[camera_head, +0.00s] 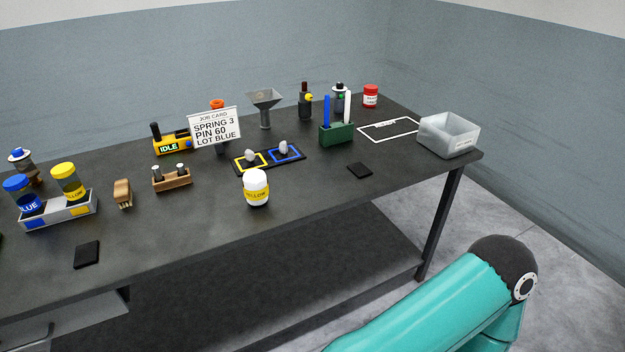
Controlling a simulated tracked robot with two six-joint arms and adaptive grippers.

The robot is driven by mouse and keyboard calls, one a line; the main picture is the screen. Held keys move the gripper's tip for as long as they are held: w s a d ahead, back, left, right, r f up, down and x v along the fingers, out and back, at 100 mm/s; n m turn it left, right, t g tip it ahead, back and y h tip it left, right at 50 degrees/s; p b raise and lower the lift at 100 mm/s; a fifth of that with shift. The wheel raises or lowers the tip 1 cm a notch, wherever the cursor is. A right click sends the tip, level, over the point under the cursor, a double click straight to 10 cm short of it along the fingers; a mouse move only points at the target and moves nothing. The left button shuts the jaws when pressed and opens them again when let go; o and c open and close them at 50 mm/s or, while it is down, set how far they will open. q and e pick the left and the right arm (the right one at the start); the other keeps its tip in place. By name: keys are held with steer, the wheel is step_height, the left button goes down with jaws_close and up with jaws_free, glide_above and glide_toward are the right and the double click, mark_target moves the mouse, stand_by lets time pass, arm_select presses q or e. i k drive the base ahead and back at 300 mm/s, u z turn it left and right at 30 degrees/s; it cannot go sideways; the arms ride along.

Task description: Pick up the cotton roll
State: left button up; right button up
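A white, rounded, upright cylinder with a yellow label band (256,188) stands near the front middle of the dark table (200,235); it may be the cotton roll, but I cannot tell for sure. Two small whitish lumps, one in a yellow-framed square (250,155) and one in a blue-framed square (283,148), sit on a black pad just behind it. A teal link of my arm shows at the lower right, off the table's front edge. Neither gripper is in view.
Left are a tray (62,211) with blue and yellow jars, a brush (122,193) and a wooden holder (172,180). Behind stand a job card (214,128) and funnel (265,98). Right are a green holder (337,133) and grey bin (449,136). The front-middle tabletop is mostly clear.

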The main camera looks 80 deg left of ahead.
mark_target(255, 182)
steer(key=z, duration=0.2)
steer(key=i, duration=0.9)
steer(key=u, duration=1.75)
steer(key=i, duration=0.25)
steer(key=u, duration=2.55)
steer(key=k, duration=0.5)
steer(key=u, duration=0.4)
steer(key=i, duration=1.55)
steer(key=z, duration=0.35)
